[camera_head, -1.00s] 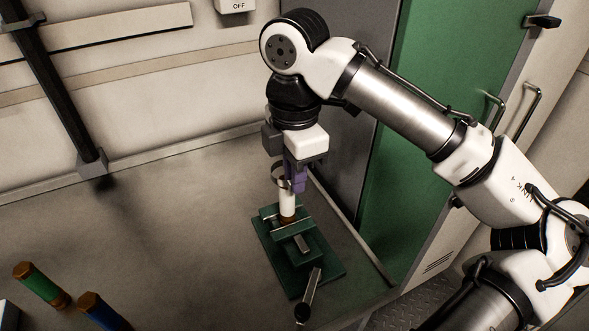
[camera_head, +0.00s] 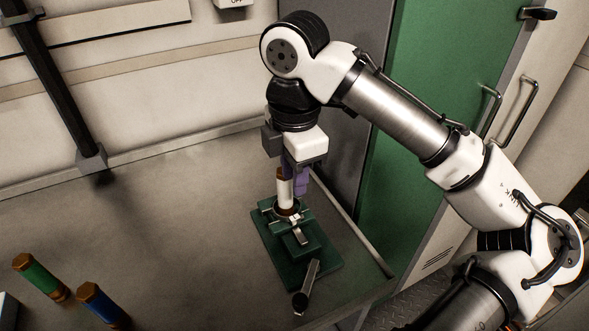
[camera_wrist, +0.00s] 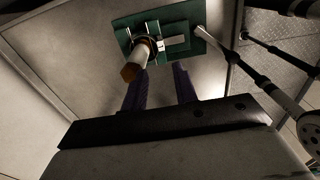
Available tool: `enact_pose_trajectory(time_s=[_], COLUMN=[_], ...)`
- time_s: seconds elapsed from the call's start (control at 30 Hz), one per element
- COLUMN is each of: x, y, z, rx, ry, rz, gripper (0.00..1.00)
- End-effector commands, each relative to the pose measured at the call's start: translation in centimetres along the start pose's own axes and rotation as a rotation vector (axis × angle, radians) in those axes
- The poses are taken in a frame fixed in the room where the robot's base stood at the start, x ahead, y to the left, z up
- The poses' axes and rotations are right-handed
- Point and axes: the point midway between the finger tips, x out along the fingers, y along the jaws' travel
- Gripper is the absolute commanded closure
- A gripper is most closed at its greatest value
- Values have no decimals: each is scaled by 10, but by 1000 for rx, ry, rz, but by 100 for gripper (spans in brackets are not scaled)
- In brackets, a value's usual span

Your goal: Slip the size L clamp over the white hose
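The white hose (camera_head: 285,190), with brown ends, stands upright in the green vise (camera_head: 277,245). It also shows in the wrist view (camera_wrist: 140,58), leaning towards the camera with its brown end nearest. A thin metal ring, the clamp (camera_head: 276,211), appears to sit around the hose's lower end, at the vise jaws; its size marking cannot be read. My gripper (camera_head: 299,190) is just to the right of the hose's upper part. In the wrist view its two purple fingers (camera_wrist: 160,72) are apart with nothing between them, beside the hose.
A green hose (camera_head: 40,275) and a blue hose (camera_head: 98,303) with brown ends stand at the lower left. The vise's handle (camera_head: 308,285) sticks out towards the front. A grey cabinet side and green door stand at the right. The table's middle is clear.

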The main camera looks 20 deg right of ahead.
Motion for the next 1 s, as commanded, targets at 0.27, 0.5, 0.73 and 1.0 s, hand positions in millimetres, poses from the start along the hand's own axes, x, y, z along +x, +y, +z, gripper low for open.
enact_pose_trajectory(time_s=[0.27, 0.5, 0.73, 1.0], x=[17, -8, -64, -120], y=[-1, -2, -5, -9], z=[-3, -2, -2, -2], rx=[-8, -6, 0, 2], ry=[7, 3, -4, -5], rz=[-28, -21, -6, 7], gripper=[60, 60, 60, 60])
